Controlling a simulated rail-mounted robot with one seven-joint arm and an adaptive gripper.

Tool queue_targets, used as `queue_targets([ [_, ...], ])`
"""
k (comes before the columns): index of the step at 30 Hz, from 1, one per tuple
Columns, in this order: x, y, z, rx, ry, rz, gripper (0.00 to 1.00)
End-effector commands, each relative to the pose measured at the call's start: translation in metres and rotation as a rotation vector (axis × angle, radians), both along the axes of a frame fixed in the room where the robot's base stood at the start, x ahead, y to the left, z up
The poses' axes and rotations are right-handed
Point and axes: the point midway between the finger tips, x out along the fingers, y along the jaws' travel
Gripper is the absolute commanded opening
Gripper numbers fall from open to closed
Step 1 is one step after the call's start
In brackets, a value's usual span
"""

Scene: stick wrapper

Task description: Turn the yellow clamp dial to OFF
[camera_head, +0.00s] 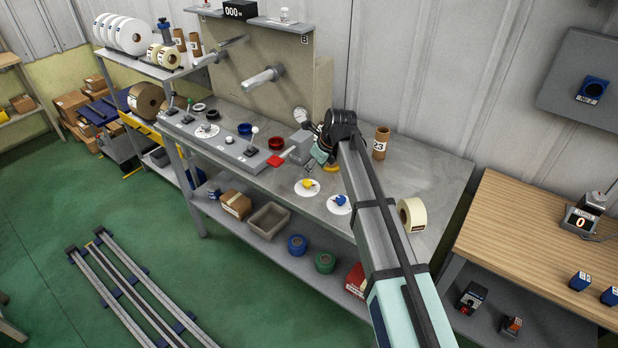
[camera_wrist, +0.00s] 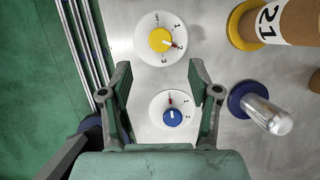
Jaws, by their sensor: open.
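The yellow clamp dial (camera_head: 308,184) sits on a round white plate on the grey bench. In the wrist view the yellow dial (camera_wrist: 160,40) is beyond my fingertips, with its red pointer towards the 2; OFF is at the top of its plate. A blue dial (camera_head: 341,201) on a similar plate is beside it; in the wrist view the blue dial (camera_wrist: 172,118) lies between my fingers, its pointer up. My gripper (camera_head: 319,158) is above the bench, behind the yellow dial. In the wrist view my gripper (camera_wrist: 160,80) is open, empty and apart from both dials.
A metal post (camera_wrist: 268,116) on a blue base and a brown core marked 21 (camera_wrist: 292,20) stand right of the dials in the wrist view. A lever panel (camera_head: 225,145) is to the left. A core marked 23 (camera_head: 380,143) and a cream roll (camera_head: 412,214) are to the right.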

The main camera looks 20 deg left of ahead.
Motion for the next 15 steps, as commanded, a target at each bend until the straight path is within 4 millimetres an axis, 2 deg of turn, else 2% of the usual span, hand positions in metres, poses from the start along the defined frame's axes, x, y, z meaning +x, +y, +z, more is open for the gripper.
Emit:
queue_targets([
  [7, 0.008, 0.017, -0.042, -0.001, 0.002, 0.000, 0.62],
  [15, 0.012, 0.026, -0.068, -0.001, 0.000, 0.001, 0.62],
])
